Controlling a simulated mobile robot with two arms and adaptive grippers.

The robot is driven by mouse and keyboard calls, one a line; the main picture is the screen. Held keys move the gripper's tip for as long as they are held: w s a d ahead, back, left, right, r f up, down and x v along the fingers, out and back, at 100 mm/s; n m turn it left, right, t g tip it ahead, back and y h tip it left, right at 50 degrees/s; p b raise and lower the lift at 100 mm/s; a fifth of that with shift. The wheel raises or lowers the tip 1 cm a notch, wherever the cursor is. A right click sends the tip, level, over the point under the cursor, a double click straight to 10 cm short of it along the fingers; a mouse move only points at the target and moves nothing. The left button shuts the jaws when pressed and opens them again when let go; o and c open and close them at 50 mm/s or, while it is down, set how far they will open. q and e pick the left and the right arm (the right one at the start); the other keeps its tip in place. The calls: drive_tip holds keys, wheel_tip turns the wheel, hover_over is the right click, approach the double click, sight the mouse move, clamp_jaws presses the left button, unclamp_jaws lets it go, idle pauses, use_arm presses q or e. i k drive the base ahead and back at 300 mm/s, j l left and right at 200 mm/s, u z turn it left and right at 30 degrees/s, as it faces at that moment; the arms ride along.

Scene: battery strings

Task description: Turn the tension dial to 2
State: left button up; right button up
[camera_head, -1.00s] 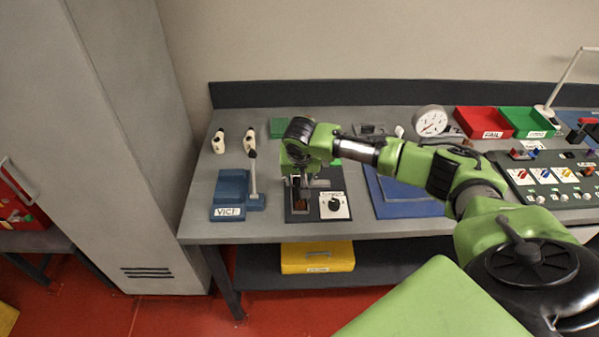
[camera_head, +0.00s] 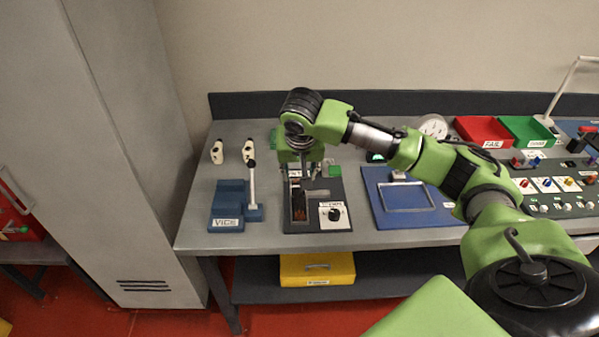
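The tension dial (camera_head: 333,214) is a black round knob on a white plate with a printed label, at the front right of a dark fixture (camera_head: 316,223) on the bench. The number it points to is too small to read. My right gripper (camera_head: 298,180) hangs fingers-down over the back left part of the fixture, behind and left of the dial and apart from it. Its fingers are small and partly merge with the fixture, so their opening is unclear. My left gripper is not in view.
A blue vice (camera_head: 229,203) with an upright lever stands left of the fixture. A blue mat (camera_head: 395,215) with a frame lies to the right. Red (camera_head: 482,131) and green (camera_head: 527,130) trays and a switch panel (camera_head: 545,180) are farther right. A yellow box (camera_head: 317,268) sits on the shelf below.

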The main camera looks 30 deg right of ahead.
sight(334, 215)
drive_tip(key=z, duration=1.35)
